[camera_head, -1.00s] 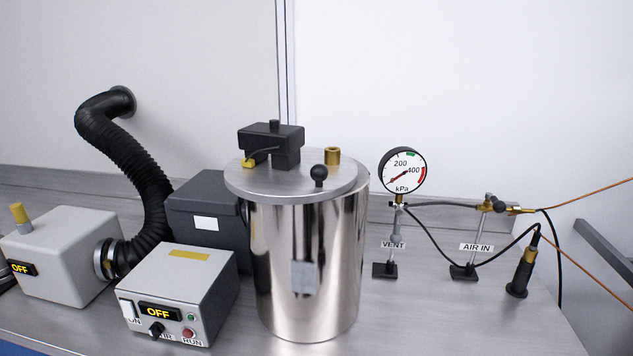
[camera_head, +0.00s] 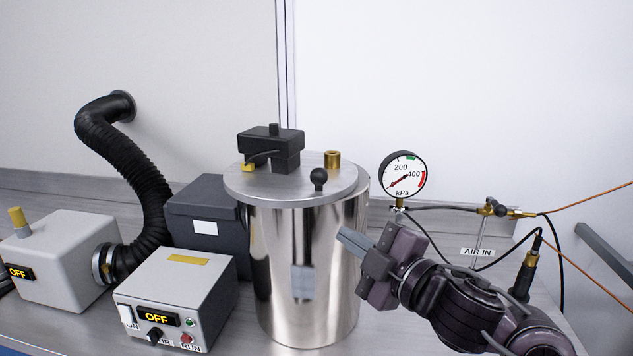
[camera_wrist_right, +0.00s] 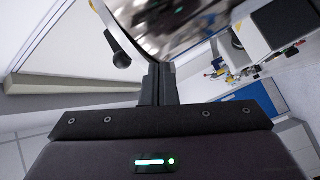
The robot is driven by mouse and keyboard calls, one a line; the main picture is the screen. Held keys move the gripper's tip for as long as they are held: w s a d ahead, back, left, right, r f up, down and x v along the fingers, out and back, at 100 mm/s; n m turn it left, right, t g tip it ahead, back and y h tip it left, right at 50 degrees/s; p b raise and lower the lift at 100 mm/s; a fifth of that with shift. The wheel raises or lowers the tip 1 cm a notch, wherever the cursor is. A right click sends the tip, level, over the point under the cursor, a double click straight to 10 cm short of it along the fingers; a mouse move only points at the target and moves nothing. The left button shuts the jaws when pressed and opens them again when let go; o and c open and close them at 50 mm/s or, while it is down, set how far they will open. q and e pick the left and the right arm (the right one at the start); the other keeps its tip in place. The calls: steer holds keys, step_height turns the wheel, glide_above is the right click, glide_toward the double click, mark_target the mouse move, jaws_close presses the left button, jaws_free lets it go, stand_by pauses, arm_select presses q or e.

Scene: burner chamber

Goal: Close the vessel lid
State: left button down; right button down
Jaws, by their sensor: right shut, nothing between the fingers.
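The steel vessel (camera_head: 335,280) stands upright in the middle of the bench. Its round flat lid (camera_head: 275,185) lies on top, shifted a little left, so a strip of the vessel's top shows at the right. A black ball knob (camera_head: 318,178) stands on the lid's front edge; what looks like this knob also shows in the right wrist view (camera_wrist_right: 122,60). My right gripper (camera_head: 345,236) is shut and empty, its fingertips in front of the vessel's upper right side, below the lid. Whether they touch the vessel I cannot tell. My left gripper is not in view.
A black block (camera_head: 270,145) and a brass fitting (camera_head: 332,159) are on the lid. A pressure gauge (camera_head: 403,175) and air line stand right of the vessel. A control box (camera_head: 175,295) reading OFF, a dark box (camera_head: 208,220) and a black hose (camera_head: 135,170) are at left.

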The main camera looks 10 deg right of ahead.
step_height(320, 180, up, 7)
steer(key=s+a+n+g+y, duration=0.1)
steer(key=s+n+g+y, duration=0.1)
steer(key=n+y, duration=0.3)
steer(key=w+a+r+n+p, duration=0.1)
steer(key=w+a+n+p, duration=0.1)
steer(key=w+a+p, duration=0.4)
steer(key=w+d, duration=0.1)
steer(key=w+d+f+h, duration=0.1)
steer(key=shift+w+d, duration=0.2)
steer(key=shift+w, duration=0.15)
steer(key=shift+a, duration=0.1)
